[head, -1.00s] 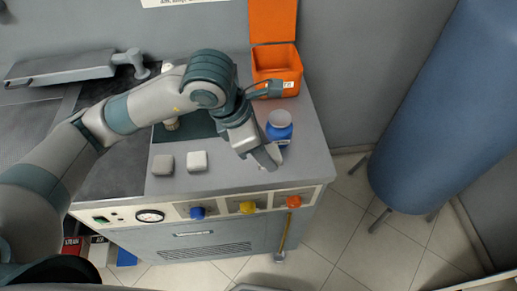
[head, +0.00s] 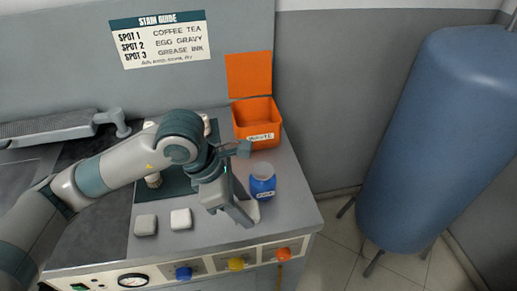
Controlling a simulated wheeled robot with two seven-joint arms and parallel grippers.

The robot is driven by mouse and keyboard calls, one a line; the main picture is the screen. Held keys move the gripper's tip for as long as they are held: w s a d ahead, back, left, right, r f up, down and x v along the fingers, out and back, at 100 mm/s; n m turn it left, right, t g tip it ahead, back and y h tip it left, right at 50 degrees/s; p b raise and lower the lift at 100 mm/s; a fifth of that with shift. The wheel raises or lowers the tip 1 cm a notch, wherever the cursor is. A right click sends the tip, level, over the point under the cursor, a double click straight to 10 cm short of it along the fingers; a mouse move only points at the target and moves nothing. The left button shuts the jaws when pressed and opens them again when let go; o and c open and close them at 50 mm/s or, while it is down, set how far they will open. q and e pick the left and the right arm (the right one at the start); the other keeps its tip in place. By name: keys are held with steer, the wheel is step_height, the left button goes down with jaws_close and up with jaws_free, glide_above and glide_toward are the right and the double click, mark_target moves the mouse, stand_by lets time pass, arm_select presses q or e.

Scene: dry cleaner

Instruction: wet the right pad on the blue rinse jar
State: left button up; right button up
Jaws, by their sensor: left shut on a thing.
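The blue rinse jar (head: 262,183), with a pale open top and a label on its front, stands upright on the grey counter. My left gripper (head: 246,213) is just left of and in front of it, fingers pointing down. It is shut on a small whitish pad (head: 253,209), mostly hidden by the fingers; I cannot tell whether it touches the jar. Two other pads lie on the counter to the left: a grey one (head: 146,225) and a whiter one (head: 181,219). My right gripper is not in view.
An open orange bin (head: 255,122) with a label stands behind the jar. A dark green mat (head: 176,181) with a small bottle (head: 153,181) lies behind my left arm. Coloured knobs line the counter's front. A large blue tank (head: 432,140) stands at right.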

arm_select(q)
steer(key=a+f+m+g+y+b, duration=0.1)
steer(key=a+m+g+y, duration=0.3)
steer(key=a+m, duration=1)
steer(key=m+g+b, duration=0.1)
steer(key=m, duration=0.5)
steer(key=shift+w+a+f, duration=0.15)
steer(key=shift+w+f, duration=0.2)
steer(key=shift+w, duration=0.05)
